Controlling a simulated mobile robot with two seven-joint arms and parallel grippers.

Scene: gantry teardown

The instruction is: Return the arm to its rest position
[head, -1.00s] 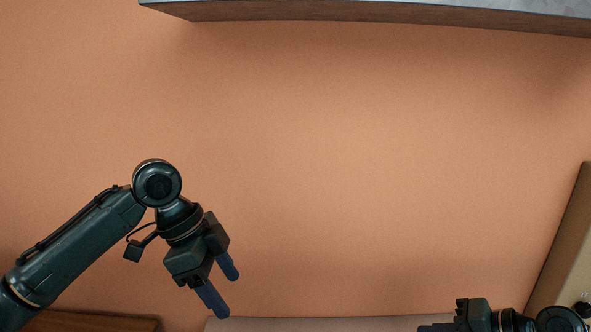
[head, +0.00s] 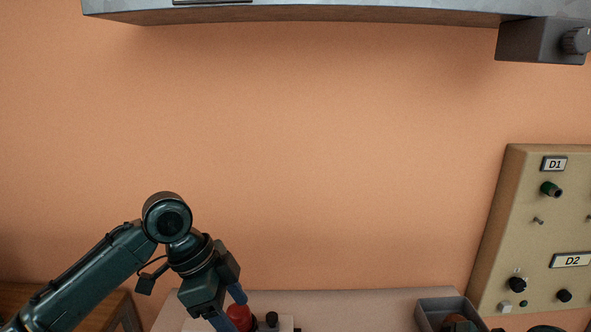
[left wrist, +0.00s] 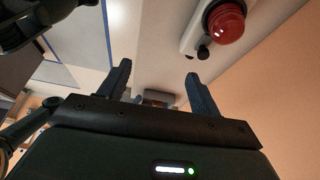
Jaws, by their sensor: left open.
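My left arm comes in from the lower left in the head view. My left gripper (head: 228,306) points down at the bottom, in front of a red knob or button (head: 240,316). In the left wrist view its two fingers (left wrist: 156,82) are apart with nothing between them. The red button also shows there (left wrist: 226,22), at the upper right on a pale housing and clear of the fingers. My right gripper is not clearly seen in the head view now.
A beige panel (head: 530,220) labelled D1 and D2 stands at the right. A grey tray (head: 426,316) with a brownish item sits at the bottom right. A grey overhead beam (head: 330,12) crosses the top, with a dark box (head: 520,42) at its right. The orange wall between is clear.

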